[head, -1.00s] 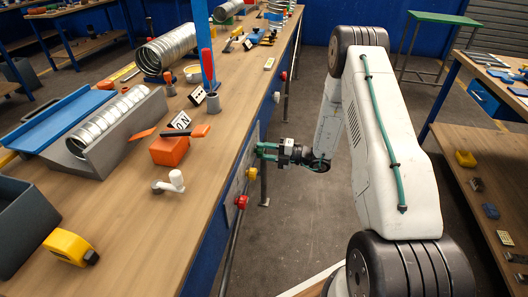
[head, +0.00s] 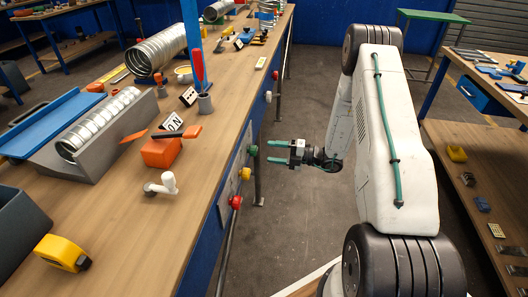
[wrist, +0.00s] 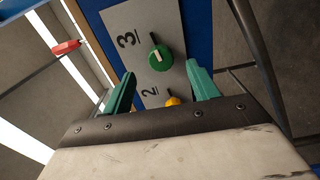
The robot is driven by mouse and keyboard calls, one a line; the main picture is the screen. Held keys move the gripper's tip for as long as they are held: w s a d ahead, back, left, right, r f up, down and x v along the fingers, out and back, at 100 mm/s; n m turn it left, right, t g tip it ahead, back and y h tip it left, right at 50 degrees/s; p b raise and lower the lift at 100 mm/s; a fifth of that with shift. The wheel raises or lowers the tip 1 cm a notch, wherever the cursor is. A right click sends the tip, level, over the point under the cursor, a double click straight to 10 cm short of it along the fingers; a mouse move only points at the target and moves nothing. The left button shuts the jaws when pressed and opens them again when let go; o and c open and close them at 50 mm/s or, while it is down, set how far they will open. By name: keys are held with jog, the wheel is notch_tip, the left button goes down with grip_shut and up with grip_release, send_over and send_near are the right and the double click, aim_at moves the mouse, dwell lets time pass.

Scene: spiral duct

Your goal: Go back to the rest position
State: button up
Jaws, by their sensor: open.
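My gripper (head: 270,153) is open and empty, its two green fingers pointing left toward the side of the workbench (head: 135,225). It stands a short way off the control panel (head: 225,200), apart from the green knob (head: 253,150). In the wrist view the open fingers (wrist: 160,75) frame the green knob (wrist: 159,57), which sits beside the number 3. A yellow knob (wrist: 172,101) beside the number 2 is partly hidden by my gripper. In the head view the yellow knob (head: 245,173) and a red knob (head: 235,202) sit nearer.
The bench top holds an orange block (head: 161,152), a white fitting (head: 163,184), a tape measure (head: 62,253) and a spiral duct (head: 157,50). Another bench (head: 465,205) stands at the right. The floor (head: 300,105) between the benches is clear.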

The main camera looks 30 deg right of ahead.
jog(key=shift+s+d, duration=0.35)
jog(key=shift+d, duration=0.1)
jog(key=s+a+n+g+y, duration=0.1)
jog(key=s+a+n+g, duration=0.3)
jog(key=n, duration=0.4)
jog(key=s+a+r+m+g+h, duration=0.2)
jog(key=s+a+r+m+h, duration=0.2)
jog(key=s+r+m, duration=1.1)
jog(key=s+a+r+m+g+h, duration=0.3)
jog(key=s+a+r+m+h, duration=0.2)
jog(key=s+r+m+h, duration=0.6)
jog(key=s+r+m, duration=0.5)
jog(key=r+m, duration=0.1)
jog(key=m, duration=0.4)
jog(key=shift+r+g, duration=0.25)
jog(key=shift+g, duration=0.05)
